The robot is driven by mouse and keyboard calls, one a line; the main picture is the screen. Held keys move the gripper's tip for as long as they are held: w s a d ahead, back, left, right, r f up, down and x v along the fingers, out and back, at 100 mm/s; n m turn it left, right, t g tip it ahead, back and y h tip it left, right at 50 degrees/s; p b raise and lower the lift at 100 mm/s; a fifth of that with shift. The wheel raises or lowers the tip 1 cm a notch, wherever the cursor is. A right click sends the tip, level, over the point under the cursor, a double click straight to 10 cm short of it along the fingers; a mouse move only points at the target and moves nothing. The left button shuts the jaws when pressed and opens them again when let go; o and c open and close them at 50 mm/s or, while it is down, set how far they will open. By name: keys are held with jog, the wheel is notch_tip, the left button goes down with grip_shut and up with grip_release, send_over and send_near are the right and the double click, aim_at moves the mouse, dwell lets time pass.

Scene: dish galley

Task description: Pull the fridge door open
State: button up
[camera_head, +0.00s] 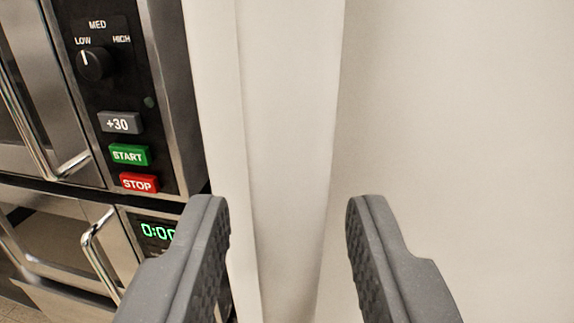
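A plain cream-white upright surface (460,120), which looks like the fridge door or side, fills the right half of the view. A vertical cream band with a rounded edge (290,110) runs down the middle; I cannot tell whether it is a handle or the fridge's edge. My gripper (288,205) is open, with one grey finger on each side of this band in the picture. Nothing is visibly clamped. I cannot tell how far the fingertips are from the band or whether they touch it. No door gap shows clearly.
A steel microwave (175,100) with a dial and START and STOP buttons stands close on the left. Below it is another steel appliance (65,250) with a bar handle (95,245) and a green display, partly hidden by my left finger.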

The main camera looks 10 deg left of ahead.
jog(key=shift+w+a+r, duration=0.1)
jog(key=shift+w+a, duration=0.05)
jog(key=shift+w, duration=0.4)
jog(key=shift+c, duration=0.2)
grip_shut()
